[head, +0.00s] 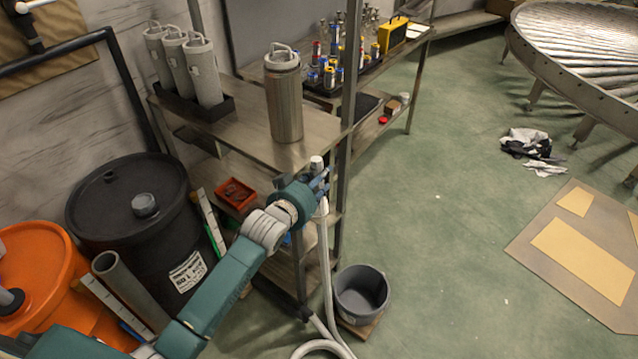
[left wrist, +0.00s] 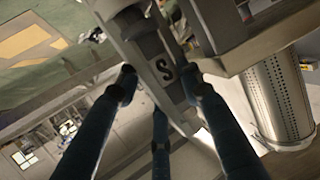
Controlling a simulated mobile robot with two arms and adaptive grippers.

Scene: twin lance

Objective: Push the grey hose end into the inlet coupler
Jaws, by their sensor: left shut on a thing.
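My left gripper (head: 320,186) is at the end of the teal arm, beside the upright metal post at the front of the shelf unit. It is shut on the grey hose end (head: 316,163), whose pale tip stands up just above the fingers. The pale hose (head: 326,270) hangs from the gripper to the floor. I cannot make out the inlet coupler. My right gripper is not in view.
A steel canister (head: 284,100) stands on the shelf top (head: 240,130) behind the gripper; a perforated cylinder (left wrist: 280,100) shows in the wrist view. A grey bucket (head: 361,293) is on the floor. A black drum (head: 140,235) stands left.

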